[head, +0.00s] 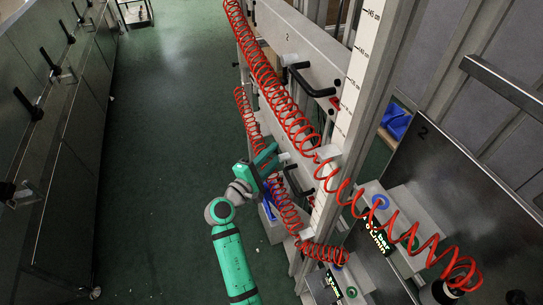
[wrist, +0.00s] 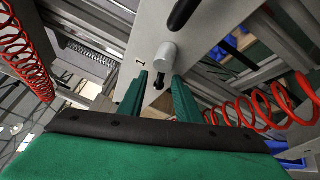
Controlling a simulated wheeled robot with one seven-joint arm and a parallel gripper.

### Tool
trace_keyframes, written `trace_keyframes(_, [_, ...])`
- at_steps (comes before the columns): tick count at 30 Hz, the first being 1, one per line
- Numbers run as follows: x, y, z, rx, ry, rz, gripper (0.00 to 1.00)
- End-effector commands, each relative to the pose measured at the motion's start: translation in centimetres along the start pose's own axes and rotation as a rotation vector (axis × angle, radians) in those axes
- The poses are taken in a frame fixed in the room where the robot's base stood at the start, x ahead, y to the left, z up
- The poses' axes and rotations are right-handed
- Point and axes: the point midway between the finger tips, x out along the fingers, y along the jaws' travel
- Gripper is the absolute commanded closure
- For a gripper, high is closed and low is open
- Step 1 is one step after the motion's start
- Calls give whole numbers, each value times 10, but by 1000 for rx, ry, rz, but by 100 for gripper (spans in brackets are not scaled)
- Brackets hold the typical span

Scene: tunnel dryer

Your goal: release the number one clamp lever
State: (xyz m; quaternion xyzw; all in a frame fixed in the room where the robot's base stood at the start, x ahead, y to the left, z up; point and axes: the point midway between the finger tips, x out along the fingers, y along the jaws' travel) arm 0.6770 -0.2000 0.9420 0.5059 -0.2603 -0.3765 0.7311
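My gripper (wrist: 160,84) is open in the wrist view, its two green fingers apart in front of a pale plate (wrist: 206,30). A pale round hub (wrist: 165,57) stands on the plate just beyond the fingertips. A short black piece (wrist: 159,80) shows between the fingertips; I cannot tell whether either finger touches it. A black handle (wrist: 182,14) runs up out of view above the hub. A small dark mark, perhaps a 1, is left of the hub. In the head view my gripper (head: 277,155) is at the lower plate, beside a lower black lever (head: 294,182) partly hidden by red hose.
An upper plate marked 2 (head: 326,62) carries another black lever (head: 312,82). Red coiled hoses (head: 262,70) hang close around the frame, and one (wrist: 270,108) passes right of my fingers. A scaled white post (head: 356,75) stands right. The green floor (head: 165,130) at left is clear.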

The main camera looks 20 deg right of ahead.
Motion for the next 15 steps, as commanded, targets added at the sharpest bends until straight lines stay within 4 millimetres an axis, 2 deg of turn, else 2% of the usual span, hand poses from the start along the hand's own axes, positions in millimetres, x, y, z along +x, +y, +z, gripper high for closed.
trace_keyframes(4, [0, 0, 0, 0, 0, 0, 72])
trace_keyframes(7, [0, 0, 0, 0, 0, 0, 96])
trace_keyframes(8, [0, 0, 0, 0, 0, 0, 100])
trace_keyframes(15, [0, 1, 0, 15, -5, 11, 100])
